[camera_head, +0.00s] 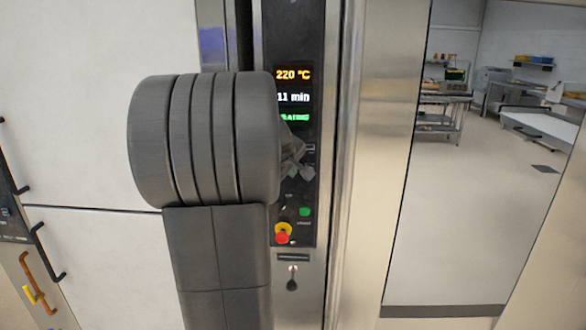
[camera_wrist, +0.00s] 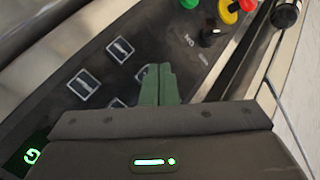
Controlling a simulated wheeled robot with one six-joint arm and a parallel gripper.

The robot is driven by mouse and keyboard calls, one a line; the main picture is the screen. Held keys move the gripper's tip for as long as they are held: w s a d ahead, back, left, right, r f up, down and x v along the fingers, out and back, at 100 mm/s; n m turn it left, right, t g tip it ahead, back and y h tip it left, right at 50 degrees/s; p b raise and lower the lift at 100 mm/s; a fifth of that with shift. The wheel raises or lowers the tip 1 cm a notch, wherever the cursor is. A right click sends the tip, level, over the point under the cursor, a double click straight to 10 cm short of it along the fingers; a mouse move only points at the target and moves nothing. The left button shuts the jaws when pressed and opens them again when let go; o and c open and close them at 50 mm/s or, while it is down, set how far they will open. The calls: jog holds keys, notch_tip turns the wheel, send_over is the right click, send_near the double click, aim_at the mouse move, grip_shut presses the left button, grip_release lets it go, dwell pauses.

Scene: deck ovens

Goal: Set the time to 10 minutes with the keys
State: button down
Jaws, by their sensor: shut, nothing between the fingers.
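In the head view the oven's control panel (camera_head: 292,40) carries a display reading 220 °C in orange, 11 min (camera_head: 294,97) in white, and a partly covered green line. My gripper (camera_head: 300,160) is at the panel below the display, mostly hidden behind my arm. In the wrist view my gripper (camera_wrist: 158,70) is shut and empty, its tips over a key (camera_wrist: 142,73) that they partly cover. Other square keys (camera_wrist: 120,49) (camera_wrist: 84,84) lie to its left, and another (camera_wrist: 117,103) is partly hidden. I cannot tell whether the tips touch the panel.
A green button (camera_head: 305,211) and a red knob on yellow (camera_head: 282,234) sit low on the panel. A steel post (camera_head: 375,160) stands right of the panel; open floor (camera_head: 450,220) lies beyond.

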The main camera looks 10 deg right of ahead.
jog(key=shift+w+d, duration=0.1)
jog(key=shift+w, duration=0.3)
jog(key=shift+w+d, duration=0.1)
jog(key=shift+w, duration=0.25)
dwell(0.5)
jog(key=shift+s, duration=0.15)
jog(key=shift+s+a, duration=0.25)
jog(key=shift+s, duration=0.4)
jog(key=s+b, duration=0.1)
jog(key=s, duration=0.1)
jog(key=s+a+b, duration=0.1)
jog(key=s, duration=0.1)
jog(key=shift+s+a, duration=0.2)
jog(key=shift+s, duration=0.2)
jog(key=shift+w, duration=0.15)
dwell(0.3)
